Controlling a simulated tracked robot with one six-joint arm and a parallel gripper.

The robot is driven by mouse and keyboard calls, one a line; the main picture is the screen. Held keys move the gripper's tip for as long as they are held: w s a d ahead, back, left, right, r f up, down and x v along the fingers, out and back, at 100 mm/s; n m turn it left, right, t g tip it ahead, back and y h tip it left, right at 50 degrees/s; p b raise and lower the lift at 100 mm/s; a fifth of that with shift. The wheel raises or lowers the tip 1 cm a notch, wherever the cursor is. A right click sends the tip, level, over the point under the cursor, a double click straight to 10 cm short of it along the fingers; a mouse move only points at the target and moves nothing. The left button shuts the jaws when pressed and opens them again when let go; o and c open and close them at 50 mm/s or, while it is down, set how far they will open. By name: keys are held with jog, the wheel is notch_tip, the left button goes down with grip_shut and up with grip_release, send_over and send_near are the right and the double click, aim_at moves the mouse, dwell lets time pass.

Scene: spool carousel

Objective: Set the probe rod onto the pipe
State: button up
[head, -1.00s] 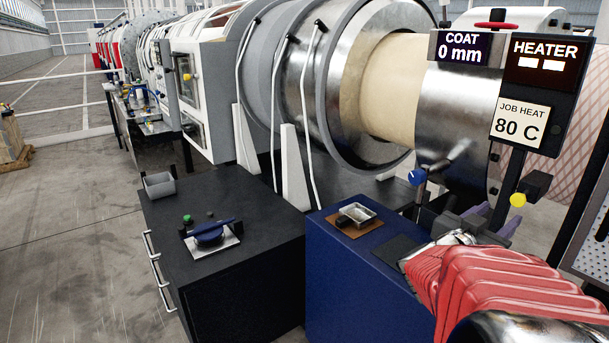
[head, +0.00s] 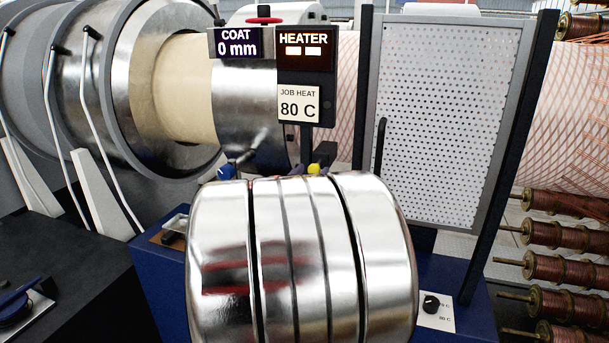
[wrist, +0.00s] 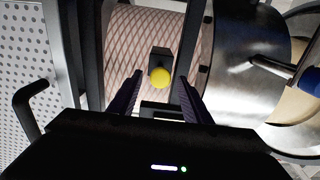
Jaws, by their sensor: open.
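A yellow ball knob on a dark block (wrist: 160,57) shows ahead of my gripper (wrist: 160,77) in the wrist view. The two dark fingers are apart, with the knob seen between their tips and nothing held. A metal rod with a blue end (wrist: 302,80) lies to the right, against the shiny sleeve (wrist: 238,65). I cannot tell for sure which of these is the probe rod. The pipe shows cream (head: 187,95) left of the sleeve and pink cross-hatched (wrist: 133,50) beyond it. My metal arm link hides my gripper in the head view.
A sign post reading HEATER (head: 305,50) and 80 C stands near the sleeve. A perforated panel (head: 447,115) in a dark frame stands right, with copper spools (head: 560,235) beyond. A blue cabinet (head: 150,280) is below, beside a dark one (head: 85,250).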

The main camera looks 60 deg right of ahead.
jog(key=shift+c, duration=0.2)
grip_shut()
dwell(0.3)
